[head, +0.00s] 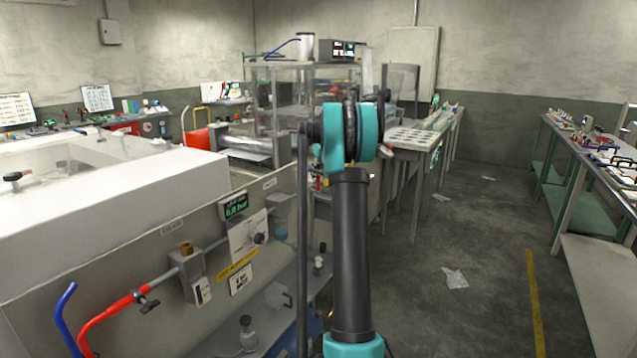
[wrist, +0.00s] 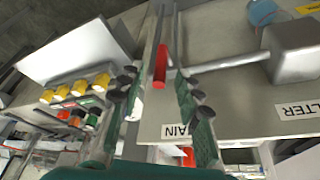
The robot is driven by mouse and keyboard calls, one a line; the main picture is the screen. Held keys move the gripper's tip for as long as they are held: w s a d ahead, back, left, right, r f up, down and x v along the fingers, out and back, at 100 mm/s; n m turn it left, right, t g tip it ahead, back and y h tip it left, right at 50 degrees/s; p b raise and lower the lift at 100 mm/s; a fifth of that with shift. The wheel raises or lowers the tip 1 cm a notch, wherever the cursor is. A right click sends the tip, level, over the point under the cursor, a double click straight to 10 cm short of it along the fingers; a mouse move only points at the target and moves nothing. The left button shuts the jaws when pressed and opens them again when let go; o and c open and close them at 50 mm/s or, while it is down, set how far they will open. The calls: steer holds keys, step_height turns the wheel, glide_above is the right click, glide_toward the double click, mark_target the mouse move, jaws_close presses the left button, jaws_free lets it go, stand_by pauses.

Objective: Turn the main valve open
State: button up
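In the wrist view, a red lever handle (wrist: 160,66) stands roughly crosswise to a grey pipe (wrist: 228,64). A white label (wrist: 183,131) below it reads "AIN", its first part hidden by my gripper; it appears to mark the main valve. My gripper (wrist: 155,80) has its two dark-padded fingers spread. The red lever lies between the fingertips in the picture, with gaps on both sides; I cannot tell its depth relative to them. In the head view, my arm hides the gripper and the lever.
A grey box (wrist: 293,50) labelled FILTER sits on the pipe to the right in the wrist view. In the head view, the panel (head: 130,262) carries a gauge reading about 0.0 bar (head: 233,207) and a red hose (head: 115,308). The floor to the right (head: 470,250) is mostly clear.

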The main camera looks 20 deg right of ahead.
mark_target(319, 177)
steer(key=shift+x, duration=2.05)
jaws_close()
